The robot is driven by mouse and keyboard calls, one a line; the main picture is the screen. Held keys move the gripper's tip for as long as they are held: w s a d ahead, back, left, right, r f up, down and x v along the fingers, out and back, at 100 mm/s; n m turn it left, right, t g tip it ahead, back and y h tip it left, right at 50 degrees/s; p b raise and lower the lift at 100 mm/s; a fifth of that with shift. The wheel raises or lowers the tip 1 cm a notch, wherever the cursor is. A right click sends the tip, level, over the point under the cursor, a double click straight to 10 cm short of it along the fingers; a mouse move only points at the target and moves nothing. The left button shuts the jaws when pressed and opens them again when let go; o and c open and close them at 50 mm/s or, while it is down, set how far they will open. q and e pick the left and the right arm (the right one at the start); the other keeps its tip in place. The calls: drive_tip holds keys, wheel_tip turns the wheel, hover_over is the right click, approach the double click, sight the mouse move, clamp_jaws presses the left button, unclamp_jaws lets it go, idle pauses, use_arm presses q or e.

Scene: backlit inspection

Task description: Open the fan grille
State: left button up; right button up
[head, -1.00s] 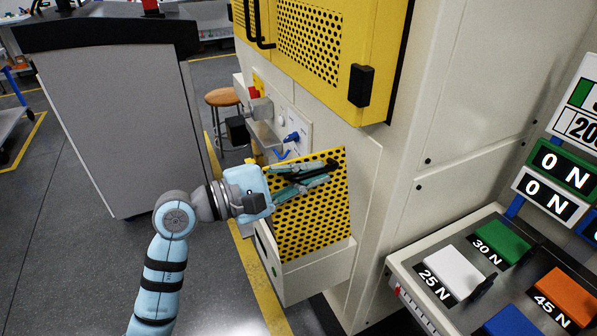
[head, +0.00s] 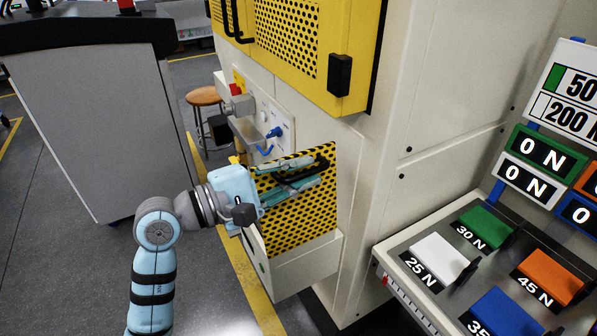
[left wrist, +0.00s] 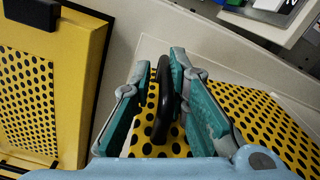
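The fan grille (head: 315,232) is a yellow panel with black holes, set above a pale box at the low side of the machine. It also shows in the left wrist view (left wrist: 265,118). A black bar handle (left wrist: 162,100) stands on it. My left gripper (head: 321,171) is in front of the grille, its teal fingers pointing at the handle. In the left wrist view the fingers stand apart on either side of the handle, with gaps visible. The grille looks closed or nearly so; I cannot tell exactly. My right gripper is not in view.
The large yellow door (head: 350,40) with a black latch hangs above. A wall plate with a blue knob (head: 274,132) and a grey fitting (head: 240,105) lie close behind my gripper. A button console (head: 470,265) stands at right. The floor at lower left is open.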

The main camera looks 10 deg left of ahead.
use_arm(q)
drive_tip(key=shift+f, duration=0.25)
drive_tip(key=shift+w, duration=0.1)
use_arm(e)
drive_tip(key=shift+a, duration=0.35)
use_arm(q)
drive_tip(key=shift+w+a, duration=0.1)
drive_tip(key=v, duration=1.2)
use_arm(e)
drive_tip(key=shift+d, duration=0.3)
